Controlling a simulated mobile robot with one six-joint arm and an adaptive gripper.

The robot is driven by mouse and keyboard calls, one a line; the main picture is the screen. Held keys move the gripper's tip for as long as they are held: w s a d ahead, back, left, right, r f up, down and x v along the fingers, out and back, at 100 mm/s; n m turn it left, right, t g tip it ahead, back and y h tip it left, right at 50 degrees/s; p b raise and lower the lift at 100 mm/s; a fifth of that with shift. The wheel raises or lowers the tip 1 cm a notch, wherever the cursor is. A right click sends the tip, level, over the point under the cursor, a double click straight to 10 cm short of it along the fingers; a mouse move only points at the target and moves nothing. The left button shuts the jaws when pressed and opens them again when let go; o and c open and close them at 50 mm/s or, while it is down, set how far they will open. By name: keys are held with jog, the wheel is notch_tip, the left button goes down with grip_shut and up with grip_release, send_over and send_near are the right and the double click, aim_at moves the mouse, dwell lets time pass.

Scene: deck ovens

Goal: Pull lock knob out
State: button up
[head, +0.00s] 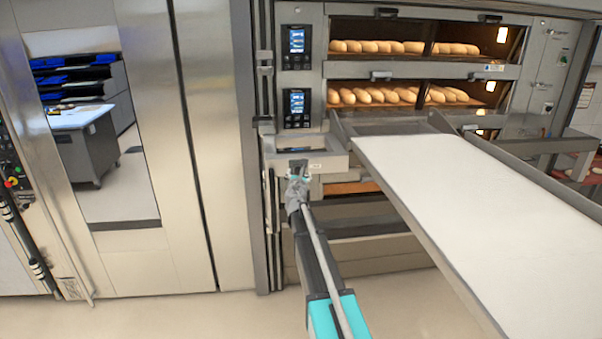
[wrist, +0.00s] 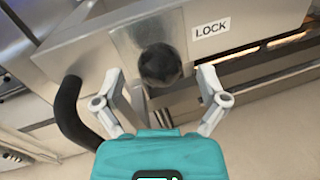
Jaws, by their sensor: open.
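The lock knob (wrist: 160,65) is a black, faceted round knob on a metal plate, with a white LOCK label (wrist: 211,28) to its right in the wrist view. My gripper (wrist: 160,78) is open, with one finger on the left and one on the right of the knob. I cannot tell whether either finger touches it. In the head view my gripper (head: 298,170) is at the front of the grey metal box (head: 308,157) below the oven control panels. The knob itself is hidden behind the gripper there.
A black curved handle or hose (wrist: 70,110) is left of my gripper in the wrist view. A long white loading table (head: 450,190) extends to the right of my arm. Deck ovens with loaves (head: 400,47) stand behind. Floor is clear at the lower left.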

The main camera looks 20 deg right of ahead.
jog(key=shift+x, duration=0.85)
